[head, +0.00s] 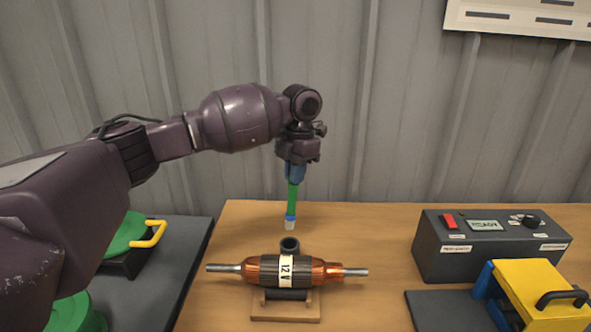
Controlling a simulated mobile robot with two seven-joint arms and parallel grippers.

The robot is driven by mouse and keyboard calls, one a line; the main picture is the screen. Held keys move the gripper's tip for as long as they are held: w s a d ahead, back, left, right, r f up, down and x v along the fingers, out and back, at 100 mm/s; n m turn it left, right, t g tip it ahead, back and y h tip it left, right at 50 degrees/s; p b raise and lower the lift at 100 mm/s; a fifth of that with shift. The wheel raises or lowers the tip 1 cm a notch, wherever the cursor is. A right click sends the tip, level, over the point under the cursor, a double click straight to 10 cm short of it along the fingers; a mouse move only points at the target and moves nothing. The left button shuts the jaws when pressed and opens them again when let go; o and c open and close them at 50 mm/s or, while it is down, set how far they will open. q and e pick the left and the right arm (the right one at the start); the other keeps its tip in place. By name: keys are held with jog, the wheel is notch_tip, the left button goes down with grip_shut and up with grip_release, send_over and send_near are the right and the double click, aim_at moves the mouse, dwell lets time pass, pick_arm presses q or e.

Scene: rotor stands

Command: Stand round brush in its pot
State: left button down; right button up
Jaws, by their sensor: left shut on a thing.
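My left gripper (295,172) points straight down and is shut on the round brush (292,197). The brush has a green handle, a blue band and a pale tip, and hangs upright with the tip lowest. A small dark round pot (289,245) stands on the wooden bench behind the rotor. The brush tip shows just above the pot's open top in the picture; a small gap is visible between them. The pot's lower part is hidden by the rotor. My right gripper is not in view.
The copper-wound rotor (258,271) lies across a wooden stand (285,310) in front of the pot. A dark tester box (470,255) and a yellow-and-blue device (540,285) stand on the right. Green round parts (125,235) are on a dark surface at left.

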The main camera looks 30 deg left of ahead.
aim_at(295, 200)
pick_arm(q)
jog(key=shift+f+b, duration=1.05)
jog(key=shift+f, duration=2.8)
jog(key=c, duration=1.2)
grip_release()
jog(key=shift+o, duration=0.2)
jog(key=r, duration=0.7)
jog(key=w+r+p, duration=0.1)
jog(key=r, duration=0.2)
jog(key=shift+w+d+r, duration=0.1)
jog(key=shift+d+r, duration=0.1)
jog(key=shift+r, duration=0.15)
jog(key=shift+r, duration=0.1)
